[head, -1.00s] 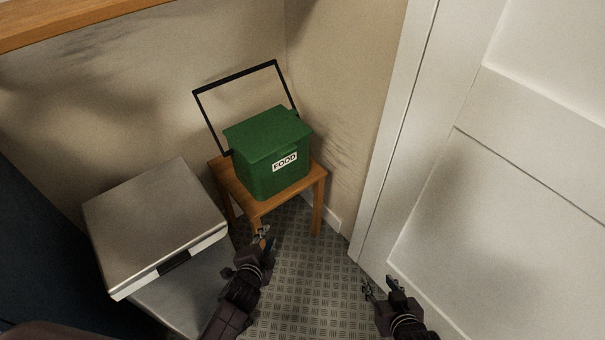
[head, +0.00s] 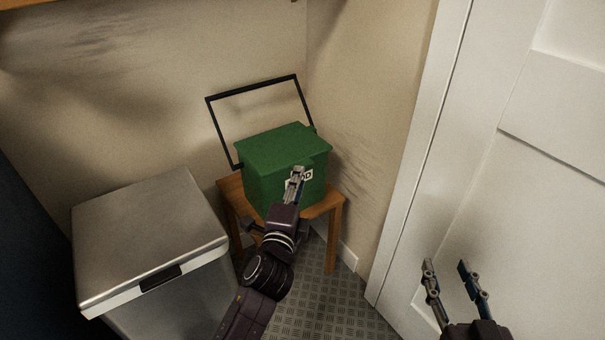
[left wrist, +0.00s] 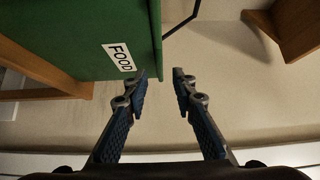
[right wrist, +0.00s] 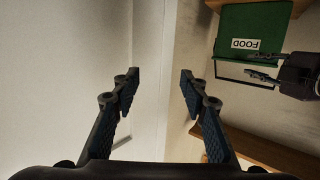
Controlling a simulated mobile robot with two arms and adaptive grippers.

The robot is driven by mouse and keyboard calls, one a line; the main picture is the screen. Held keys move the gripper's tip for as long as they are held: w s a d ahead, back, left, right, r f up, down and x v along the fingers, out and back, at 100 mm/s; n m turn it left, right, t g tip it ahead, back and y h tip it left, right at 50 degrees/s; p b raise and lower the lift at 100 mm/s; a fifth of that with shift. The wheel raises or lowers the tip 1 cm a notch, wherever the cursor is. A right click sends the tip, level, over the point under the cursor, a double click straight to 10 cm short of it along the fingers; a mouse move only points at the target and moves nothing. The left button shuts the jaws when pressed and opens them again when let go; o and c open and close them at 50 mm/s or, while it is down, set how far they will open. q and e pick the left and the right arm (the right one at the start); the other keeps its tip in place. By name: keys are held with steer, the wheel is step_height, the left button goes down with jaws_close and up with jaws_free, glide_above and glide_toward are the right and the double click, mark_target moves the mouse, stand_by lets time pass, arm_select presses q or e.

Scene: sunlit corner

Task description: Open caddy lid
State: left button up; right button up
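The green caddy (head: 270,180) stands on a small wooden stool, with its lid (head: 283,146) shut flat on top and a white FOOD label on its front. Its black handle (head: 252,89) is raised behind the lid. My left gripper (head: 299,172) is in front of the caddy and partly covers the label. In the left wrist view its fingers (left wrist: 161,75) are apart and empty, beside the label (left wrist: 119,57). My right gripper (head: 446,264) is open and empty at the lower right, near the white door. The caddy also shows in the right wrist view (right wrist: 235,22).
The wooden stool (head: 333,204) stands in the wall corner. A metal bin (head: 150,225) stands to its left. The white panelled door (head: 500,200) closes off the right side. Bare patterned floor (head: 315,310) lies in front of the stool.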

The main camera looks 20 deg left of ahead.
arm_select(q)
steer(key=w, duration=0.4)
steer(key=shift+w+a+b, duration=0.25)
steer(key=shift+a+b, duration=0.05)
steer(key=shift+b, duration=0.05)
arm_select(e)
steer(key=r, duration=0.1)
steer(key=r+t, duration=0.1)
steer(key=r, duration=0.1)
steer(key=r+t+y, duration=0.1)
steer(key=r, duration=0.1)
steer(key=shift+w+a, duration=0.3)
steer(key=shift+a, duration=0.1)
arm_select(q)
steer(key=shift+c, duration=0.6)
jaws_close()
steer(key=shift+f, duration=0.1)
